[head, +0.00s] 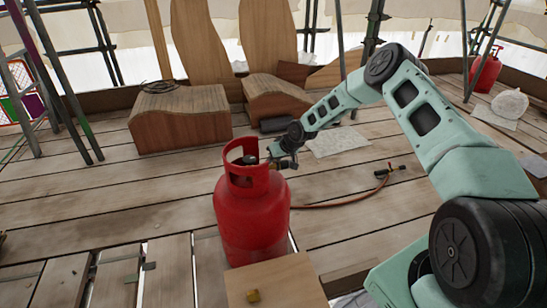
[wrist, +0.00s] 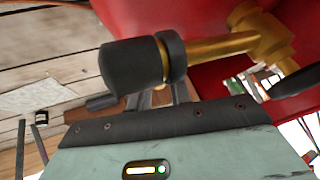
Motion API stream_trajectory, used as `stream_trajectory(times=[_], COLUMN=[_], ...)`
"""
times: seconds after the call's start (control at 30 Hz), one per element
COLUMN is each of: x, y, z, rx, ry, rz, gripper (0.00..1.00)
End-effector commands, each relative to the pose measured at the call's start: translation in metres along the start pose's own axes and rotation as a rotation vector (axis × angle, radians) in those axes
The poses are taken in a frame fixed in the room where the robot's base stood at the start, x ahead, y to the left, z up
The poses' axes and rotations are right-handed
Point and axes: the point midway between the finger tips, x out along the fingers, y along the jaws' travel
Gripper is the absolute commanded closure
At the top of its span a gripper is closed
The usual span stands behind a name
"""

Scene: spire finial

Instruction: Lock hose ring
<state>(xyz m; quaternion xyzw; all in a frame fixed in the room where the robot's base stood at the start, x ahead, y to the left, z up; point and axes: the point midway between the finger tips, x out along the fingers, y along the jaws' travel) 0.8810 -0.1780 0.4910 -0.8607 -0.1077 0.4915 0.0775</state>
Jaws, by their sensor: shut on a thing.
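The red gas bottle (head: 250,218) stands upright on the plank floor. My gripper (head: 284,160) is at the right side of its collar, at valve height. In the wrist view a brass valve (wrist: 215,47) comes out from the red bottle (wrist: 200,14). On its outer end sit a dark hose ring (wrist: 172,56) and a thick black cylindrical end piece (wrist: 130,66). My gripper's dark fingers (wrist: 162,95) reach up to the ring and are shut on it; their tips are partly hidden behind it. A reddish-brown hose (head: 335,203) lies on the floor right of the bottle.
A torch-like hose end (head: 385,171) lies on the planks to the right. Wooden seats (head: 180,118) stand behind.

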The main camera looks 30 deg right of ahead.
Motion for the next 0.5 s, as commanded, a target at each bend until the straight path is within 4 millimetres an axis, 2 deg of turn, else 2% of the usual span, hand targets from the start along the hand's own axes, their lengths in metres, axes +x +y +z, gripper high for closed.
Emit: stream_trajectory(times=[0.5], x=[0.015], y=[0.004], z=[0.013], rx=[0.133], ry=[-0.349], rz=[-0.053], gripper=[1.00])
